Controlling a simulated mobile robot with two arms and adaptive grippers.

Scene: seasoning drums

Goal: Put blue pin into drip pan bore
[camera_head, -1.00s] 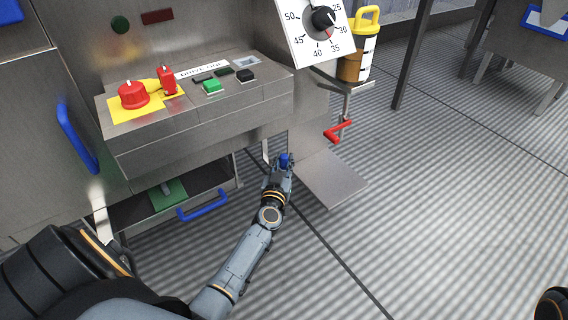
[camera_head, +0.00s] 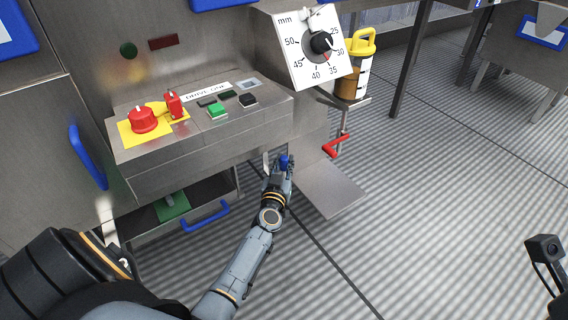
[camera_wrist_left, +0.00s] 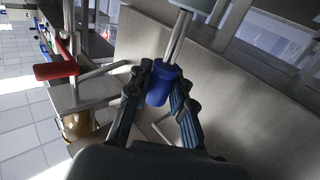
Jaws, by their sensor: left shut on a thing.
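The blue pin (camera_head: 284,161) is at the tip of my left gripper (camera_head: 283,172), low beside the machine cabinet. In the left wrist view my left gripper (camera_wrist_left: 162,92) is shut on the blue pin (camera_wrist_left: 160,80), with its fingers on both sides. A metal rod runs from the blue end toward the top of that view. Whether the pin touches anything cannot be told. A low metal plate (camera_head: 332,188) lies beside the gripper; no bore shows on it.
The control box (camera_head: 200,150) with red knobs overhangs the gripper. A pan-like drawer with a blue handle (camera_head: 206,217) is to its left. A red crank handle (camera_head: 336,145) and a yellow-lidded container (camera_head: 352,80) are to its right. The ribbed floor at right is open.

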